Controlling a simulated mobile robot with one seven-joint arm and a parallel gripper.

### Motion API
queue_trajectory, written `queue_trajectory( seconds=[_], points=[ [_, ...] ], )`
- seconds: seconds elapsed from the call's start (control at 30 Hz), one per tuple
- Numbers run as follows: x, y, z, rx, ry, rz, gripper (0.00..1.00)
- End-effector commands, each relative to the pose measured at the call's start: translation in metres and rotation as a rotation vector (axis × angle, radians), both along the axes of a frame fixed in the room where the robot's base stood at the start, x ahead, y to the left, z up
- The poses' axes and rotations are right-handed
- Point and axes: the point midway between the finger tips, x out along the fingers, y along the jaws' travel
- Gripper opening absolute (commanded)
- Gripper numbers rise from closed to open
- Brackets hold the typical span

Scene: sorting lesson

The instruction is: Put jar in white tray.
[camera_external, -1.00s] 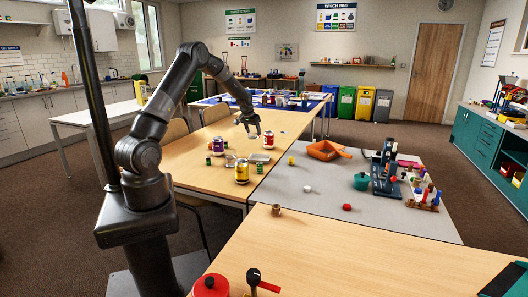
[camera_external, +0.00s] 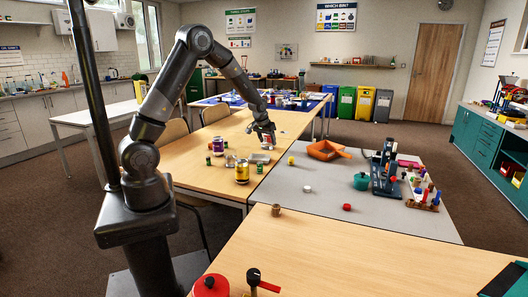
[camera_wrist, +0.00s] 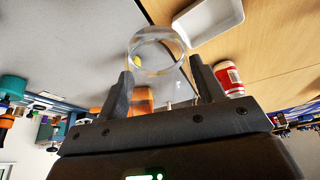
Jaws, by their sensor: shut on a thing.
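The jar (camera_wrist: 157,52) is clear, see-through and round-rimmed. In the wrist view it sits between the two dark fingers of my gripper (camera_wrist: 163,88), which is shut on it. The white tray (camera_wrist: 213,25) is shallow and lies beyond the jar, near the top edge of that view. In the external view my gripper (camera_external: 264,143) points down over the wooden table, just behind the tray (camera_external: 260,158). The jar is hard to make out there.
A red and white can (camera_wrist: 229,78) stands close beside my gripper. An orange dustpan (camera_external: 322,150) lies on the grey table at right.

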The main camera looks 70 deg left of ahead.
Motion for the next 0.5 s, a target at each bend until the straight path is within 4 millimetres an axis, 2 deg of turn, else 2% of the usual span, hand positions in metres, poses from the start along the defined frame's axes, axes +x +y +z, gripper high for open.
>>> queue_trajectory(
  seconds=[0.17,0.5],
  points=[
    [-0.001,0.02,-0.012,0.0,0.001,0.006,0.33],
    [0.002,0.087,-0.054,-0.001,0.002,0.005,0.33]
  ],
)
